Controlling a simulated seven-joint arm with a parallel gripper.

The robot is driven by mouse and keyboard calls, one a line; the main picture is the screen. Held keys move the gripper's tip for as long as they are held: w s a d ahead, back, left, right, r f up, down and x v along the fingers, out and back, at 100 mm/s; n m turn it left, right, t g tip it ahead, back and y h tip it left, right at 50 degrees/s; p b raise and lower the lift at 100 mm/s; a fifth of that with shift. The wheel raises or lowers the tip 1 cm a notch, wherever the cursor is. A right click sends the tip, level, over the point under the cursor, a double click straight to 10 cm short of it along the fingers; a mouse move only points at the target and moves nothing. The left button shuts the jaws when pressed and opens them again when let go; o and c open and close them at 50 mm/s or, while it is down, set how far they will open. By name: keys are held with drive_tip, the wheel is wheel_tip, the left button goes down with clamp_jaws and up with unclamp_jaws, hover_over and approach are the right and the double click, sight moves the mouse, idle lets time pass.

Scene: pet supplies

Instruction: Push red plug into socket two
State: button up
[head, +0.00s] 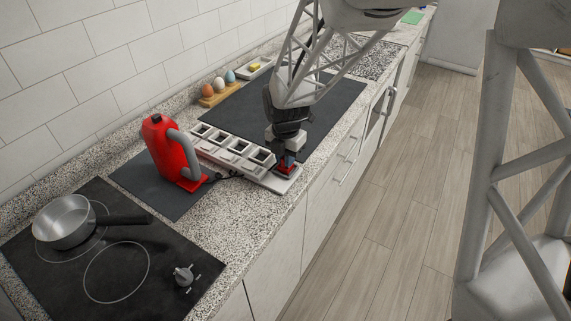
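A pale socket strip (232,158) with a row of dark square openings lies along the counter. The red plug (287,168) is small and partly hidden, at the strip's near right end. My gripper (286,157) points down directly over this end, with its fingertips at the red plug. The fingers are too small and dark to tell whether they are closed on it. How deep the plug sits, and whether it is in an opening, cannot be told. A dark cord (222,176) runs between the red appliance (170,150) and the strip.
The red appliance with a grey handle stands left of the strip on a dark mat (135,177). A pan (65,222) sits on the black hob (130,250) at the lower left. Egg-shaped items (219,83) stand in a wooden holder behind. Another dark mat (235,112) lies beyond the strip.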

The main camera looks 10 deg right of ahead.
clamp_jaws()
drive_tip(key=shift+r, duration=0.7)
wheel_tip(320, 180, up, 2)
drive_tip(key=shift+r, duration=0.1)
drive_tip(key=s+r, duration=0.1)
drive_tip(key=s, duration=1.5)
drive_tip(key=shift+d+r, duration=0.2)
drive_tip(key=shift+d, duration=0.25)
drive_tip(key=shift+w, duration=0.2)
